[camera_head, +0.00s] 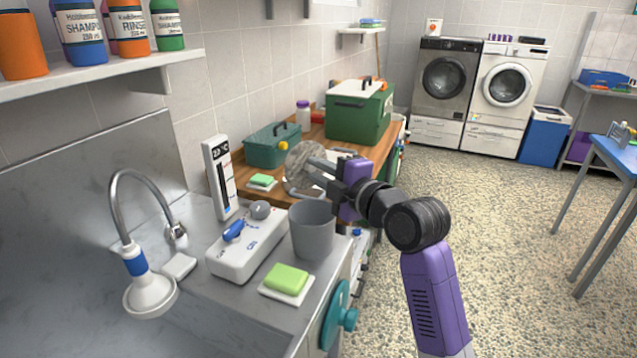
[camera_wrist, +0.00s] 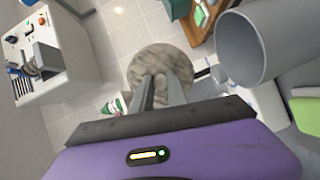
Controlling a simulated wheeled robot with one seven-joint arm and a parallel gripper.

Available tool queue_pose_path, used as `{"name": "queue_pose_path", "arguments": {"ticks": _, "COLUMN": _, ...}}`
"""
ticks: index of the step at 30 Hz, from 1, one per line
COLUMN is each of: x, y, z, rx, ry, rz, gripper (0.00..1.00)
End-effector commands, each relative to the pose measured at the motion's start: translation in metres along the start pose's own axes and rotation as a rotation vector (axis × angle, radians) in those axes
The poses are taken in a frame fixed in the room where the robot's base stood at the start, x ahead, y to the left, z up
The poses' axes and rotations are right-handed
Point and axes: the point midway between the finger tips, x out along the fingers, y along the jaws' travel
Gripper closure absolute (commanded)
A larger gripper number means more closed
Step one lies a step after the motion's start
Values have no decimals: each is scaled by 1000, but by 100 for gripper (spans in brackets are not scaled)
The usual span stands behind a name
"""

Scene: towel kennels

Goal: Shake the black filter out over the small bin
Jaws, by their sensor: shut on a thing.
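The filter (camera_head: 300,170) shows as a round disc covered in mottled grey-beige fluff; I see no black on it. My gripper (camera_head: 318,170) is shut on its edge and holds it up in the air. In the wrist view the filter (camera_wrist: 158,62) sticks out beyond the fingertips (camera_wrist: 162,88), its fluffy face partly hidden by the fingers. The small grey bin (camera_head: 312,238) stands upright on the counter beside the sink. In the wrist view the bin (camera_wrist: 238,50) lies right of the filter, apart from it. The bin's bottom is not visible.
A white box (camera_head: 240,262) and a green sponge (camera_head: 287,278) sit close to the bin. A teal box (camera_head: 270,150) and a green box (camera_head: 350,120) stand on the wooden counter behind. The tap (camera_head: 120,205) is at left.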

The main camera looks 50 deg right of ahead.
Motion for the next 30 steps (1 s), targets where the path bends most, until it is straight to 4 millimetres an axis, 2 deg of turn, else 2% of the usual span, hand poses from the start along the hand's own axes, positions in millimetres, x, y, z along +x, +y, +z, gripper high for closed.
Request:
{"name": "queue_pose_path", "arguments": {"ticks": 1, "x": 0, "y": -6, "z": 1, "rx": -1, "ry": 3, "rz": 14, "gripper": 100}}
{"name": "queue_pose_path", "arguments": {"ticks": 30, "x": 6, "y": -17, "z": 2, "rx": 0, "ry": 45, "rz": 262, "gripper": 100}}
